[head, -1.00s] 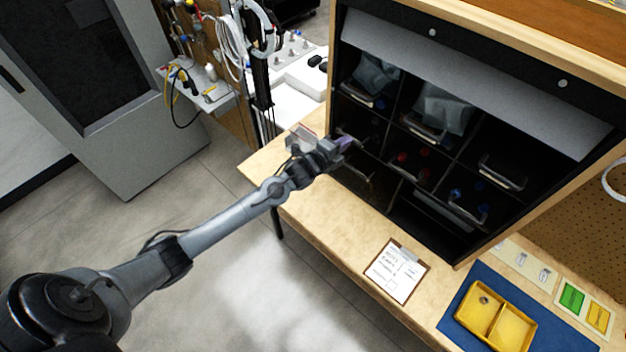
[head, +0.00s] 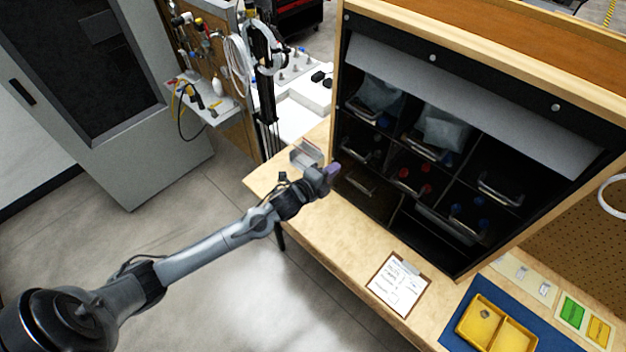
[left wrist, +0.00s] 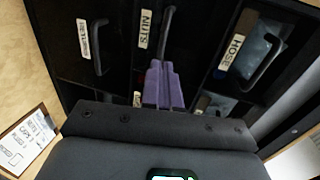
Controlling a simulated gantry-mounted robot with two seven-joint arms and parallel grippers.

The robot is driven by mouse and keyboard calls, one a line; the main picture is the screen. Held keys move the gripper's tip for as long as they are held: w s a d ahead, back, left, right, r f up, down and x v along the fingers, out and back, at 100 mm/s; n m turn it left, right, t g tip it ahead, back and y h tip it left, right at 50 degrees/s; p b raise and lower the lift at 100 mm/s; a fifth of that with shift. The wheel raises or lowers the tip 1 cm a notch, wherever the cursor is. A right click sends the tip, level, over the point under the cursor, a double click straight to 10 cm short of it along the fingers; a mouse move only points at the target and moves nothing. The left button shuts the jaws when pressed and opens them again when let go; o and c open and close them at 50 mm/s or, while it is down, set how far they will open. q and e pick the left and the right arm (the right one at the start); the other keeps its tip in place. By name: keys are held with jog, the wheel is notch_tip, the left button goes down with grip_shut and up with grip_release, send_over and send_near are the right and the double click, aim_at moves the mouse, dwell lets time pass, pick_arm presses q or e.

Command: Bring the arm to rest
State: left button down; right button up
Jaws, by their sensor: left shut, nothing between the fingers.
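My left arm reaches in from the lower left in the head view. Its gripper (head: 332,170) is in front of the left side of the black bin cabinet (head: 461,262), above the wooden bench. In the left wrist view the two purple fingers (left wrist: 163,86) are together, with nothing between them. They point toward the cabinet's labelled drawers, and a drawer marked NUTS (left wrist: 146,30) is just beyond them. The gripper looks apart from the cabinet in the head view. My right gripper is not in view.
A clipboard (head: 398,287) lies on the bench (head: 345,240). A yellow two-part tray (head: 495,325) sits on a blue mat (head: 450,333) at the lower right. A clear box (head: 306,154) is behind the gripper. Open floor lies below the arm, and a grey cabinet (head: 165,160) stands left.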

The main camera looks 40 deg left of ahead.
pick_arm(q)
jog(key=s+d+f+n+g, duration=0.2)
jog(key=s+d+n+g, duration=0.3)
jog(key=s, duration=0.6)
jog(key=s+d+f+n+g, duration=0.25)
jog(key=s+n, duration=0.35)
jog(key=s, duration=0.5)
jog(key=s+d+f+n+g, duration=0.1)
jog(key=s+d+n+g, duration=0.35)
jog(key=s, duration=0.65)
notch_tip(320, 180, up, 15)
jog(key=a+p, duration=0.1)
jog(key=p, duration=1.3)
jog(key=shift+s+f+n, duration=0.15)
jog(key=shift+f+n, duration=0.05)
jog(key=shift+n, duration=0.25)
jog(key=shift+a, duration=0.1)
